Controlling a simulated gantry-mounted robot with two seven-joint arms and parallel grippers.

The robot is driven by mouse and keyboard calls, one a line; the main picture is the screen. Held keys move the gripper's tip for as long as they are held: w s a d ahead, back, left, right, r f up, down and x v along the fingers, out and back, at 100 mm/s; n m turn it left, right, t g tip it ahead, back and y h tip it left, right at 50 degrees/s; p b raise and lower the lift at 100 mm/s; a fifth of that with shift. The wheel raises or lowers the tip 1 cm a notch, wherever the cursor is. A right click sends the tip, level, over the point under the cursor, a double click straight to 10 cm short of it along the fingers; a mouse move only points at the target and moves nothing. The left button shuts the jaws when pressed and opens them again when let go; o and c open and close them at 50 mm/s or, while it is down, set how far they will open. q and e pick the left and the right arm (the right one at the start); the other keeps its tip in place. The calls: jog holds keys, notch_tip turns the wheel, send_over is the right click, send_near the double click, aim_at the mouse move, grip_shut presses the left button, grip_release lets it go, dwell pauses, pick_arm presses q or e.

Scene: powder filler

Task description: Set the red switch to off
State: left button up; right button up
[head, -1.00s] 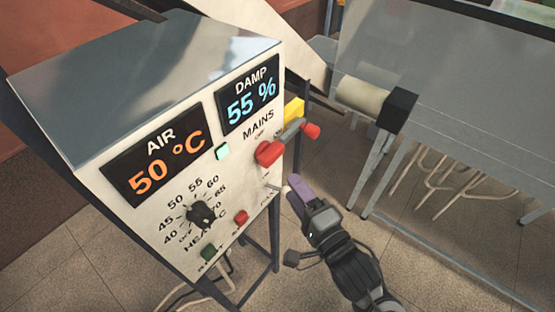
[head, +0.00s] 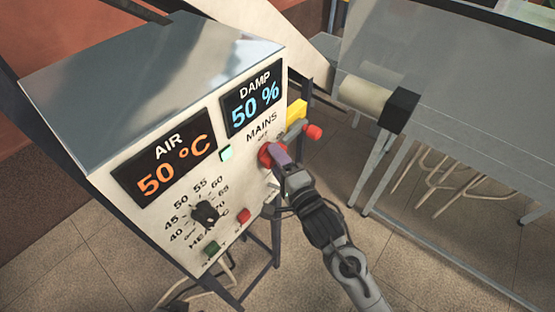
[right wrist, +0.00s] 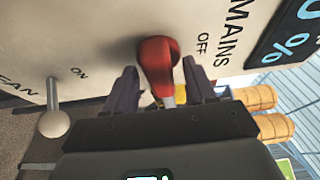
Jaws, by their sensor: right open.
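The red switch (head: 265,156) is on the front panel of the control box, below the word MAINS. In the right wrist view the red switch (right wrist: 158,62) stands out from the panel beside the word OFF, with a metallic part at its lower end. My right gripper (head: 279,156) is at the switch. Its two dark fingers are open, one on each side of the red switch, with visible gaps between. In the head view the fingers partly cover the switch. My left gripper is not in view.
The control box (head: 140,90) also carries a black dial (head: 205,213), a green button (head: 211,248) and a red button (head: 243,215). A yellow part with a red-tipped lever (head: 313,132) sticks out just right of the switch. A white ball-ended toggle (right wrist: 54,122) is close to my gripper.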

jog(key=c, duration=1)
jog(key=shift+o, duration=0.2)
jog(key=shift+f+n, duration=0.1)
jog(key=shift+n, duration=0.3)
jog(key=n+y+b, duration=0.3)
jog(key=n, duration=0.4)
jog(key=n+g+y+b, duration=0.1)
jog(key=n+y+b, duration=0.1)
jog(key=n, duration=0.5)
jog(key=n+y+b, duration=0.3)
jog(key=n+b, duration=0.1)
jog(key=n, duration=0.3)
jog(key=shift+w+d+f+g+y, duration=0.2)
jog(key=shift+w+f+g+y, duration=0.1)
jog(key=shift+g, duration=0.1)
jog(key=shift+s+r+n, duration=0.1)
jog(key=shift+n, duration=0.4)
